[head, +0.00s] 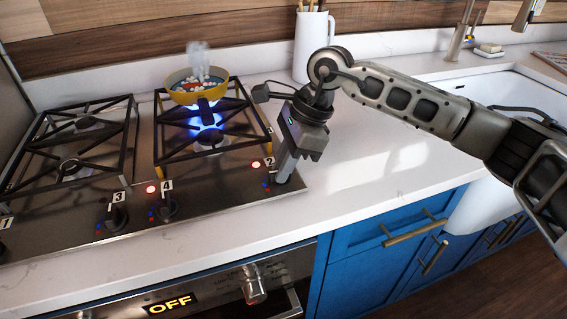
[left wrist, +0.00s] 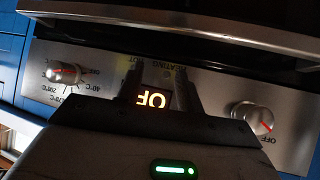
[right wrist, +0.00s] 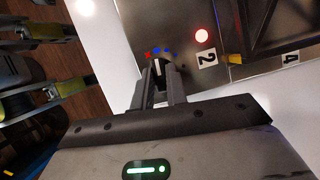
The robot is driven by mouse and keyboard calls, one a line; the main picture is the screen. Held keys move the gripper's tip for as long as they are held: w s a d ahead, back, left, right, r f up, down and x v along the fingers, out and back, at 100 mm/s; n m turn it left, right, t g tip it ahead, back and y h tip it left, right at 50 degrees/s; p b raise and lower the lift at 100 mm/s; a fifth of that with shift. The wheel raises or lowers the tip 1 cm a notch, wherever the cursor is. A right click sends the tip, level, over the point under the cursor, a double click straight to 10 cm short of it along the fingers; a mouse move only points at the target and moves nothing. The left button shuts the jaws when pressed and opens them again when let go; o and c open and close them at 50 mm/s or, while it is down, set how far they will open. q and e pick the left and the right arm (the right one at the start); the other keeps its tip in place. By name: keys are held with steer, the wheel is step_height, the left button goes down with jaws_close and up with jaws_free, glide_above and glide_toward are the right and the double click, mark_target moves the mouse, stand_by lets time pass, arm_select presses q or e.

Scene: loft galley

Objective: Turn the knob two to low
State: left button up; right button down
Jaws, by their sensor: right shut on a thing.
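Knob two (right wrist: 158,68) is a dark knob with a pale mark, beside the "2" label (right wrist: 206,57) on the steel stove panel. My right gripper (right wrist: 160,80) is shut on it in the right wrist view. Red and blue marks lie around the knob. A lit red light (right wrist: 202,36) is near the label. Blue flame (head: 207,122) burns under a yellow pan (head: 195,96). My left gripper (left wrist: 158,88) is open and empty before the oven panel.
The steaming pan sits on the rear right grate (head: 245,128). Knob three (head: 115,216) and knob four (head: 166,206) are to the left. A white pitcher (head: 313,45) stands behind my right gripper. The white counter (head: 370,165) to the right is clear.

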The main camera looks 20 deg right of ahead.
steer(key=shift+f+m+t+b, duration=0.15)
steer(key=shift+m+t+b, duration=0.15)
steer(key=shift+m+b, duration=0.45)
steer(key=shift+s+m+t+b, duration=0.1)
steer(key=shift+m+t+b, duration=0.3)
steer(key=shift+m+b, duration=0.7)
steer(key=m+t+h+b, duration=0.1)
steer(key=m+b, duration=0.1)
steer(key=m, duration=0.1)
steer(key=shift+a+m, duration=0.1)
steer(key=shift+m, duration=0.15)
arm_select(q)
steer(key=shift+w+d+f+n+t+h+b, duration=0.1)
steer(key=shift+d+f+n+t+h+b, duration=0.15)
steer(key=shift+f+b, duration=0.4)
steer(key=shift+d+f+n+t+h+b, duration=0.15)
steer(key=shift+d+f+b, duration=0.2)
steer(key=shift+f, duration=0.45)
arm_select(e)
steer(key=shift+s+m+t+h, duration=0.1)
steer(key=shift+m+t+h, duration=0.3)
steer(key=shift+m, duration=0.7)
steer(key=shift+r, duration=0.2)
arm_select(q)
steer(key=shift+r, duration=0.15)
steer(key=shift+w, duration=0.1)
arm_select(e)
steer(key=c, duration=1.4)
jaws_free()
